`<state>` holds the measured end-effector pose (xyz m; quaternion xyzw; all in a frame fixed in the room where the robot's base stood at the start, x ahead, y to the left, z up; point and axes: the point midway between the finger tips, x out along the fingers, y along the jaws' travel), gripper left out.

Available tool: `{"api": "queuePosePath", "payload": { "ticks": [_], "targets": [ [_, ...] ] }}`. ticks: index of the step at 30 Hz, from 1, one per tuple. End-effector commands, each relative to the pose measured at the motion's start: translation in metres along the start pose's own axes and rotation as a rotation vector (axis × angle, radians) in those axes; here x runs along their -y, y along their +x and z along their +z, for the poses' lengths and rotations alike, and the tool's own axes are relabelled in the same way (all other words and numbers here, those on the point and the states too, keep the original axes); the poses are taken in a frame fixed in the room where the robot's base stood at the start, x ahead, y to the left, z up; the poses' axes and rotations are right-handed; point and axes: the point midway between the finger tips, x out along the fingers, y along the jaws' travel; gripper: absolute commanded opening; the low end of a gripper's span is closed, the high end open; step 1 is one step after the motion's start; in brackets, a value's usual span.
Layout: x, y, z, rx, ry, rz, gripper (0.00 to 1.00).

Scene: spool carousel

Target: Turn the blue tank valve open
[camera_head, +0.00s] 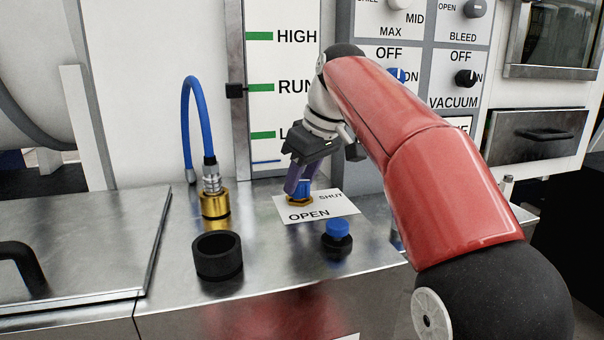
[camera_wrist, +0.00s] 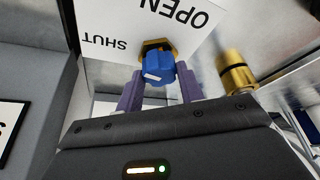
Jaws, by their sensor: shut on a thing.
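The blue tank valve (camera_head: 305,188) is a blue knob on a brass hex base, standing on the metal bench top at a white card (camera_head: 335,207) marked OPEN and SHUT. My gripper (camera_head: 300,181) reaches down to it from above, its purple fingers shut on the knob. In the wrist view, the blue knob (camera_wrist: 156,66) sits between the two fingers of my gripper (camera_wrist: 159,88). A small white mark shows on the knob; which word it points to I cannot tell. The fingers partly hide the knob in the head view.
Left of the valve stands a brass fitting (camera_head: 215,203) with a blue hose (camera_head: 187,115). A black cup (camera_head: 218,257) and a blue-topped black knob (camera_head: 338,237) stand in front. A panel with dials (camera_head: 466,78) rises behind my arm.

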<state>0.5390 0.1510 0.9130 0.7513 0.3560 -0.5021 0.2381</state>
Motion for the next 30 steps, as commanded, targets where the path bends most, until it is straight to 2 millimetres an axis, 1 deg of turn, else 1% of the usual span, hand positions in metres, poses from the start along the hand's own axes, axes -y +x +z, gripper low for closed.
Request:
{"api": "queuePosePath", "payload": {
  "ticks": [10,30],
  "targets": [
    [0.0034,-0.0026,-0.0018,-0.001,0.29,0.121,0.14],
    [0.0057,0.0011,-0.0038,-0.002,0.876,0.364,0.14]
  ]
}}
